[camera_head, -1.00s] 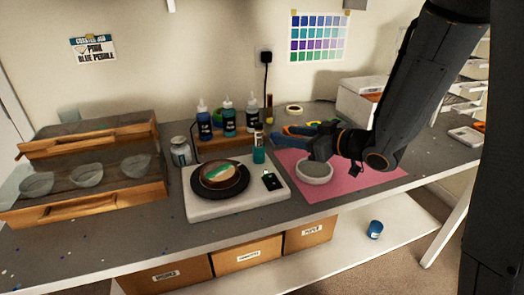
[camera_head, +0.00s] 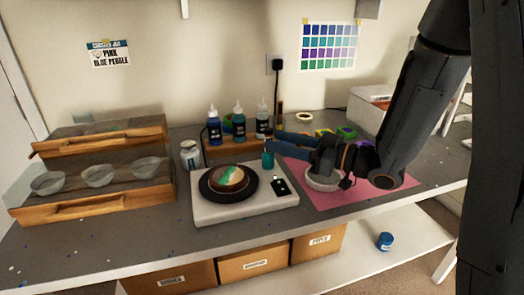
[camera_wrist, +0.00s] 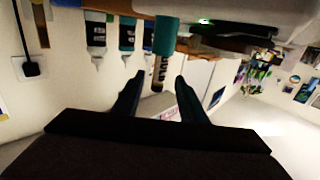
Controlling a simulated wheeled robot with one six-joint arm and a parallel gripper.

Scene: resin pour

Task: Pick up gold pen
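The gold pen (camera_wrist: 157,75) shows in the wrist view, which is upside down, with "GOLD" lettering on its body and a wide teal part. In the head view its teal part (camera_head: 268,159) stands upright at the back right corner of the white scale; its upper part is mostly hidden by my fingers. My gripper (camera_head: 271,142) reaches in from the right, roughly level. In the wrist view my gripper (camera_wrist: 160,78) is open, with the pen's labelled end between the two fingertips. I see gaps on both sides; depth contact cannot be told.
The white scale (camera_head: 215,212) carries a black turntable (camera_head: 205,192) with a round piece. Several dropper bottles (camera_head: 239,122) stand close behind on a wooden rack. A pale round dish (camera_head: 322,182) sits on the pink mat (camera_head: 355,197) below my gripper. Wooden racks with bowls stand left.

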